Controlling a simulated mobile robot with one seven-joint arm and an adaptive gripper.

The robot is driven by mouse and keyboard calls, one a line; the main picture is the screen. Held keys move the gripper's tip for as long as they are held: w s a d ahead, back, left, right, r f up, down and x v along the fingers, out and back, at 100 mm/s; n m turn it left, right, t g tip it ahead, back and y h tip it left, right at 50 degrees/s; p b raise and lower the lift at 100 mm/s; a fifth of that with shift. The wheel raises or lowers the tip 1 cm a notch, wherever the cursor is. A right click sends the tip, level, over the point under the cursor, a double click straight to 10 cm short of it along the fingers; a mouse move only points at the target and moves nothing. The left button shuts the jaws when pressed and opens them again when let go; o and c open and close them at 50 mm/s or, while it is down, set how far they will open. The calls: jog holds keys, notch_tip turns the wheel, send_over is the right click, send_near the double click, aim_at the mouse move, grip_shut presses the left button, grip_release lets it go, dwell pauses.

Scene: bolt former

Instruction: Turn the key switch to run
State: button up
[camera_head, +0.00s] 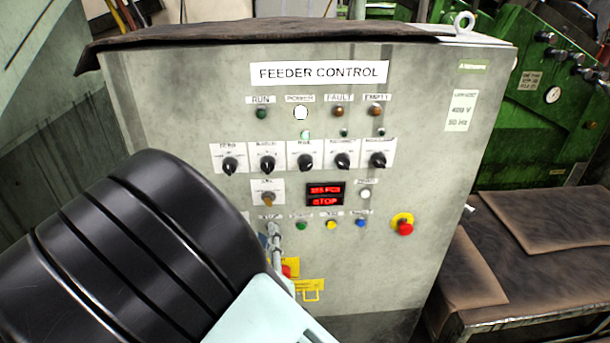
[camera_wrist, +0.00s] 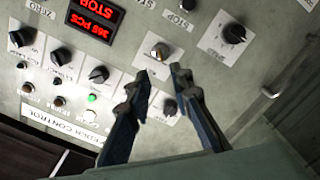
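The key switch (camera_head: 268,197) is a small brass-coloured knob on a white plate, left of the red display on the grey feeder control panel. In the wrist view the key switch (camera_wrist: 160,52) shows just beyond my fingertips, and the panel appears upside down. My gripper (camera_wrist: 160,72) is open and empty, its two dark fingers apart with the key switch in line with the gap. I cannot tell whether either finger touches it. In the head view my arm hides much of the gripper, whose fingers show just below the switch. The key's position is too small to read.
The red display (camera_head: 325,193) reads STOP. A row of black knobs (camera_head: 305,161) sits above the switch; several coloured buttons (camera_head: 331,225) sit below. A red emergency stop (camera_head: 404,227) is at the right. A bench (camera_head: 540,215) stands right of the cabinet.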

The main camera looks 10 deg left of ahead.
aim_at(268, 201)
jog(key=x, duration=1)
jog(key=shift+w+a+p, duration=0.2)
jog(key=shift+w+p, duration=0.05)
jog(key=shift+p, duration=0.15)
jog(key=shift+c, duration=0.6)
grip_shut()
